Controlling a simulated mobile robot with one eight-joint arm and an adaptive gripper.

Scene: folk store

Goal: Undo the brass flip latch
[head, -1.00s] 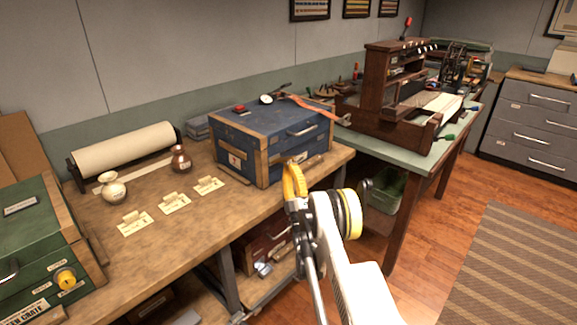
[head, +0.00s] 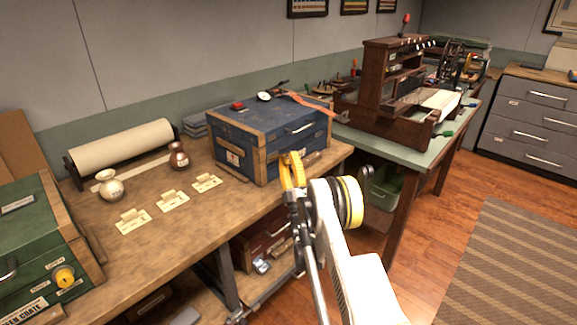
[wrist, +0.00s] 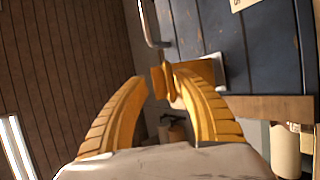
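The blue crate (head: 262,151) with wooden edging stands on the wooden workbench, its lid down. In the wrist view its blue front (wrist: 265,55) fills the upper right. The small brass latch (wrist: 159,82) stands out from that front beside a metal plate and the crate's silver handle (wrist: 145,28). My gripper (head: 292,160) is at the crate's front face. In the wrist view its two yellow fingers (wrist: 161,75) are spread, with the latch between or just beyond their tips. I cannot tell whether the right finger touches it. In the head view the gripper hides the latch.
A green crate (head: 40,235) stands at the left end of the workbench (head: 135,262). Two small vases, several paper cards (head: 172,201) and a paper roll (head: 122,147) lie between the crates. A green-topped table (head: 385,147) with a wooden press stands to the right.

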